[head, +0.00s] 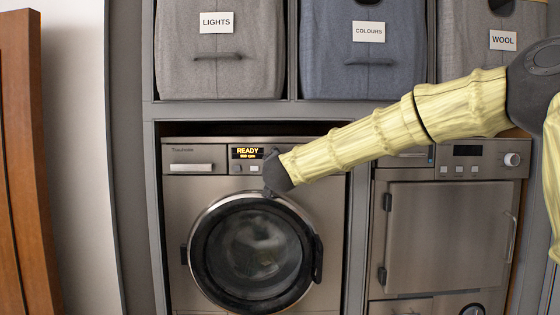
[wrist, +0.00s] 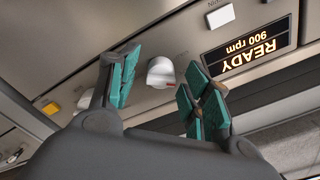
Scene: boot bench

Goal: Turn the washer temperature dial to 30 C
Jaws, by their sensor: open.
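The washer (head: 180,215) stands in the left bay, its display (head: 247,153) reading READY and 900 rpm. In the wrist view the panel appears upside down, with the display (wrist: 250,48) at upper right. A silver dial (wrist: 160,72) with a red mark shows between my gripper's fingers (wrist: 163,62). The fingers are open, one on each side of the dial; I cannot tell whether they touch it. In the head view my gripper (head: 272,170) is at the panel just right of the display, and my arm hides the dial there. The dial's setting cannot be read.
A second machine (head: 450,230) with its own knob (head: 512,159) stands to the right. Fabric bins labelled LIGHTS (head: 220,65), COLOURS (head: 350,70) and WOOL (head: 500,75) fill the shelf above. A white button (wrist: 220,15) and a yellow button (wrist: 47,107) flank the dial.

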